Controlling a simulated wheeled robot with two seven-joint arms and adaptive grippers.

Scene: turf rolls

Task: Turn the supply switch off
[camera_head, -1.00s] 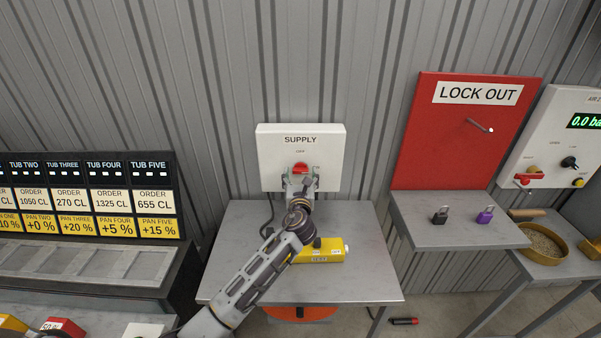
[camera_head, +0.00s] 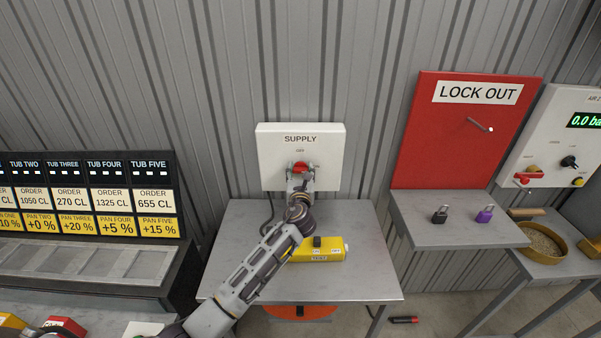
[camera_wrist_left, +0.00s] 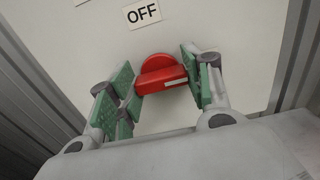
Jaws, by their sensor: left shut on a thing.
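The supply switch is a red knob (camera_head: 301,166) on a white box labelled SUPPLY (camera_head: 270,160) on the corrugated wall. In the left wrist view the red knob (camera_wrist_left: 163,72) sits below an OFF label (camera_wrist_left: 143,13). Its pale line lies near level, tilted slightly, and does not point up at OFF. My left gripper (camera_head: 300,175) is at the knob from below. In the wrist view its green-padded fingers (camera_wrist_left: 161,82) stand on either side of the knob, shut on it. My right gripper is not in view.
A grey table (camera_head: 240,275) below the box holds a yellow tester (camera_head: 318,255). To the right, a red LOCK OUT board (camera_head: 440,130) has a shelf with a black padlock (camera_head: 439,216) and a purple padlock (camera_head: 484,215). A tub display panel (camera_head: 90,170) stands at left.

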